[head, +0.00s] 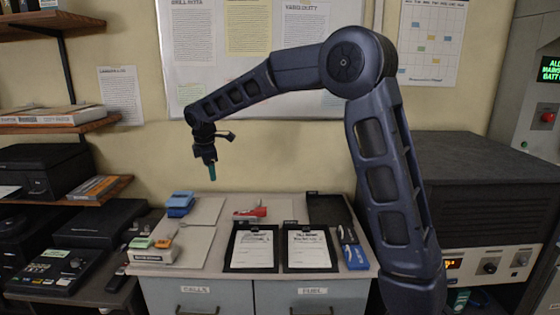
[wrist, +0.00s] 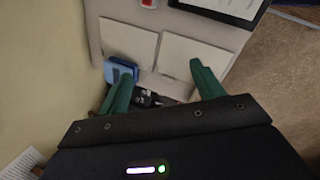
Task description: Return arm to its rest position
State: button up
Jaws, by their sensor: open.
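My arm (head: 388,165) rises at the right of the head view, bends at a high elbow and reaches left across the wall board. My gripper (head: 212,172) hangs at its end, pointing down above the back left of the console top, clear of it. In the wrist view my gripper (wrist: 160,78) shows two green fingers spread apart with nothing between them. Beneath them are a blue object (wrist: 119,70) and pale square panels (wrist: 191,56). The blue object also shows in the head view (head: 180,204).
Two clipboards (head: 253,227) lie on the grey console top, with a red object (head: 250,213) behind them and a blue item (head: 354,256) at right. Shelves (head: 55,124) stand at left, and a dark cabinet (head: 470,190) stands at right. The air around my gripper is free.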

jog(key=s+d+r+m, duration=0.2)
jog(key=d+m, duration=0.2)
jog(key=d, duration=0.7)
jog(key=s+d+r+m, duration=0.1)
jog(key=d+r+m, duration=0.2)
jog(key=d, duration=0.8)
jog(key=s+d+r+m, duration=0.2)
jog(key=d+m, duration=0.2)
jog(key=d, duration=0.6)
jog(key=s+d+f+m, duration=0.3)
jog(key=s+d+m, duration=0.3)
jog(key=s+d, duration=0.4)
jog(key=s+d+f+m+t, duration=0.1)
jog(key=s+d+f+m, duration=0.2)
jog(key=s+d+m, duration=0.3)
jog(key=s+d, duration=0.4)
jog(key=shift+s+d+f, duration=0.15)
jog(key=shift+s+d, duration=0.15)
